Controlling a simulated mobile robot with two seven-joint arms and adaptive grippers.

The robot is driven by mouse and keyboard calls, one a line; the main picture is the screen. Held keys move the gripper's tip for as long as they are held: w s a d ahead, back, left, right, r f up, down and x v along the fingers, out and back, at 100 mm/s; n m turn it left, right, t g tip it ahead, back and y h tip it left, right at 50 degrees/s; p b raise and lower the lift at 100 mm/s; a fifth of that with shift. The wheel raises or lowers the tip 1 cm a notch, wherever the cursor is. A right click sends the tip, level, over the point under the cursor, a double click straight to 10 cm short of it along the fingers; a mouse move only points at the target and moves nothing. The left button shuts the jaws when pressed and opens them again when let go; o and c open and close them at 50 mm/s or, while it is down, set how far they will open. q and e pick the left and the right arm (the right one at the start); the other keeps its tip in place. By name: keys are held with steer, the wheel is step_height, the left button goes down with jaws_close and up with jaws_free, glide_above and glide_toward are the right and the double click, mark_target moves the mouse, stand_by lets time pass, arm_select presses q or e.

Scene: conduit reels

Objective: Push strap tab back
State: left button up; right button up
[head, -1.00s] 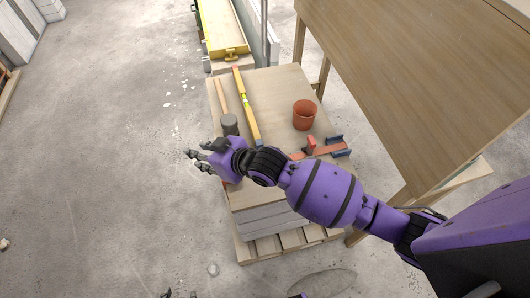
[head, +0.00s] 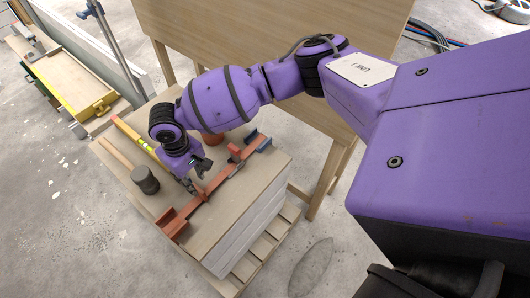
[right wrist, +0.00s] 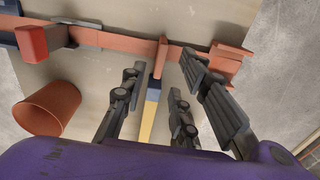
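A long orange-red strap (head: 218,182) lies across the wooden bench top; it also crosses the top of the right wrist view (right wrist: 122,40). A small upright orange tab (right wrist: 161,57) stands out from its middle, between the fingers in that view. A red block (head: 234,152) and blue end piece (head: 263,143) sit toward its far end, and an orange end bracket (head: 173,222) is at the near end. My right gripper (head: 202,178) is low over the strap, fingers apart with nothing clamped. Contact with the tab cannot be told. My left gripper is out of view.
The bench (head: 262,172) also holds a dark-headed mallet (head: 145,180), a yellow level (head: 134,135) and a terracotta pot (right wrist: 48,108), mostly behind my arm in the head view. A tall wooden panel (head: 280,75) stands behind.

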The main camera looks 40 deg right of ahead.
mark_target(198, 188)
step_height(198, 188, down, 7)
steer(key=shift+f+b, duration=0.1)
steer(key=shift+b, duration=0.35)
jaws_close()
